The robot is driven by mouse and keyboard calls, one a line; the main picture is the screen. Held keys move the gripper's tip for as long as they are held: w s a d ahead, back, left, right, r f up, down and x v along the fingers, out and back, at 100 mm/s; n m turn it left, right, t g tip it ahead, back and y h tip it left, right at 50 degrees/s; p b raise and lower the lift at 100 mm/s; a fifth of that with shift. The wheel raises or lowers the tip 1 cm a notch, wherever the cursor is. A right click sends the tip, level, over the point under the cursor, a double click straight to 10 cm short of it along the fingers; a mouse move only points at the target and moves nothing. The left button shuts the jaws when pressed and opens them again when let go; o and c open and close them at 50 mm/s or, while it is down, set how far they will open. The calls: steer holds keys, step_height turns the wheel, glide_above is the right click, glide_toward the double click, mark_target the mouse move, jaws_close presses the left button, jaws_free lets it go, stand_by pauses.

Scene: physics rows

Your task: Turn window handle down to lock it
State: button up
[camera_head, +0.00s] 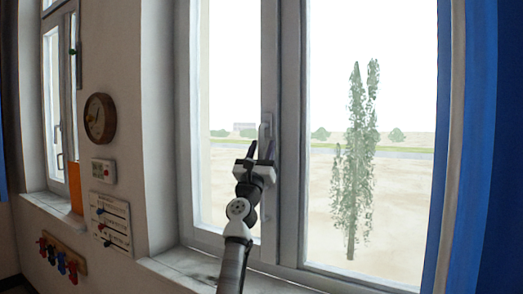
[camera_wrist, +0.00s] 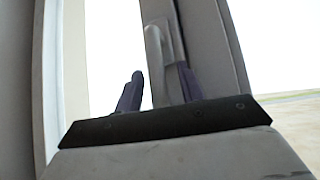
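The window handle (camera_head: 266,128) is a light grey lever on the vertical frame post between the two panes. In the wrist view the handle (camera_wrist: 154,55) runs lengthwise along the post, from its mounting plate towards my gripper. My gripper (camera_head: 261,150) is in front of the post, at the handle's lower part in the head view. In the wrist view the gripper (camera_wrist: 159,88) is open, with dark fingers apart. The handle's near end lies between them in the picture, closer to the right finger. A gap shows to the left finger; contact with the right finger is unclear.
The window sill (camera_head: 190,266) runs below. A blue curtain (camera_head: 480,150) hangs at the right. On the left wall are a round clock (camera_head: 100,118), a small white device (camera_head: 103,171), a board (camera_head: 110,222) and a hook rack (camera_head: 62,258). A second window (camera_head: 58,100) is farther left.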

steer(key=shift+s+a+f, duration=0.25)
steer(key=shift+s+f, duration=0.05)
steer(key=shift+f, duration=0.15)
steer(key=b+v, duration=0.3)
steer(key=v, duration=0.9)
steer(key=shift+s+f, duration=0.25)
